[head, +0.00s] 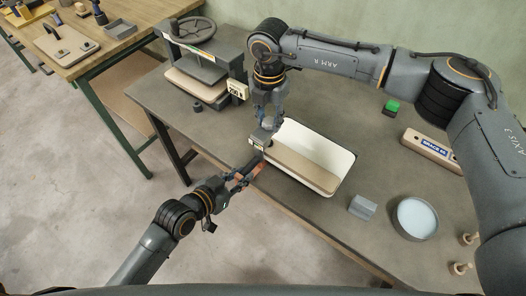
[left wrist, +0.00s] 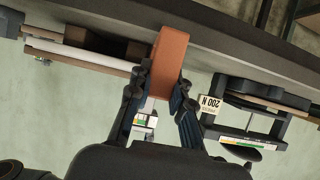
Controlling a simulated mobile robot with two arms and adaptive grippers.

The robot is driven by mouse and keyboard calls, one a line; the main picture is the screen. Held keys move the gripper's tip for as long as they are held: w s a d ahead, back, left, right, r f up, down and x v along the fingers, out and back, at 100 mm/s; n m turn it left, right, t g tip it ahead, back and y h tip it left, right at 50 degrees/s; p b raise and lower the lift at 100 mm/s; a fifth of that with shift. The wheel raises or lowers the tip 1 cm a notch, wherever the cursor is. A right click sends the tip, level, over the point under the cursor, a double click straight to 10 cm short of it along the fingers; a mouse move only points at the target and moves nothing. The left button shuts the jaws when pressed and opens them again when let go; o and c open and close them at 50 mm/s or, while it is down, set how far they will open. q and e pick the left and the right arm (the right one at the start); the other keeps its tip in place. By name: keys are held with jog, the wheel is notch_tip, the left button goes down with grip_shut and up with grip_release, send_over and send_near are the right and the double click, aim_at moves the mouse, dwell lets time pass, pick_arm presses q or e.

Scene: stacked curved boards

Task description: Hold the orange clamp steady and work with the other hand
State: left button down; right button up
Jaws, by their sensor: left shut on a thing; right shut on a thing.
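The orange clamp (head: 261,168) is at the front edge of the grey table, beside a pale stack of curved boards (head: 310,140). My left gripper (head: 243,179) is shut on the clamp from the front. In the left wrist view, the orange clamp (left wrist: 169,55) stands between the two fingers of my left gripper (left wrist: 165,84). My right gripper (head: 266,127) points down at the left end of the boards. It is shut on a small grey block (head: 258,139) with a pale face. The grip itself is partly hidden.
A press with a 200 N label (head: 238,88) stands behind on the left. The front middle tabletop is clear.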

jog(key=shift+m, duration=0.4)
jog(key=shift+m, duration=0.9)
jog(key=shift+m, duration=0.9)
jog(key=o, duration=0.8)
jog(key=shift+r, duration=0.1)
jog(key=shift+r, duration=2.95)
